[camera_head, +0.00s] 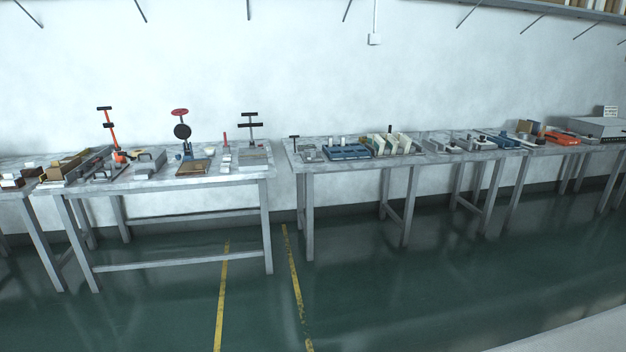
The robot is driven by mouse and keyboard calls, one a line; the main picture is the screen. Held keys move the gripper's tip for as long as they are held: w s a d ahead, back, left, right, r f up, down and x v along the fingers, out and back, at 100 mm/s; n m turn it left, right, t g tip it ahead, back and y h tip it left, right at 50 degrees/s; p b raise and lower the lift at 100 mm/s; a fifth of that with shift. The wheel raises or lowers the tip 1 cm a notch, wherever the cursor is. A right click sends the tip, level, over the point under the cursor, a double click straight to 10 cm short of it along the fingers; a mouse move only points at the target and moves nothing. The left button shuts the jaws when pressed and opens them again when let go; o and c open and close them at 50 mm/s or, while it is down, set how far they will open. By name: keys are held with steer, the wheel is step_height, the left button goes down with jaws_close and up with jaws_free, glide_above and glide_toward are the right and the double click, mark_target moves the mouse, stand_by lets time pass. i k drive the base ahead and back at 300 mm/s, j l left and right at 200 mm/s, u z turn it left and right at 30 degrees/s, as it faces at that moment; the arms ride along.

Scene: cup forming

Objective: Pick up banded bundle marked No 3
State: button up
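I cannot make out a banded bundle marked No 3; markings are too small to read from here. Several upright pale slabs (391,144) stand close together on the middle bench (345,165), with a dark-topped piece among them. I cannot tell whether they are banded or numbered. Small dark and white blocks (12,181) sit on the bench at the far left. My gripper is not in view.
The left bench (150,183) carries an orange-handled tool (110,130), a red-topped press (181,130) and a black-handled press (250,130). Blue trays (348,152) and an orange tool (562,138) lie farther right. The green floor (400,290) with yellow lines (222,295) is clear.

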mark_target(393, 142)
steer(key=i+j+u, duration=0.6)
steer(key=j+u, duration=0.15)
steer(key=j, duration=0.15)
steer(key=i+j+u, duration=0.35)
steer(key=i+j+z, duration=0.1)
steer(key=i, duration=0.35)
steer(key=i+j+z, duration=0.1)
steer(key=i, duration=0.4)
steer(key=i+l+z, duration=0.1)
steer(key=i+z, duration=0.35)
steer(key=i, duration=0.4)
steer(key=i+j+z, duration=0.25)
steer(key=i+z, duration=0.15)
steer(key=i, duration=0.4)
steer(key=i+l+z, duration=0.15)
steer(key=i+z, duration=0.9)
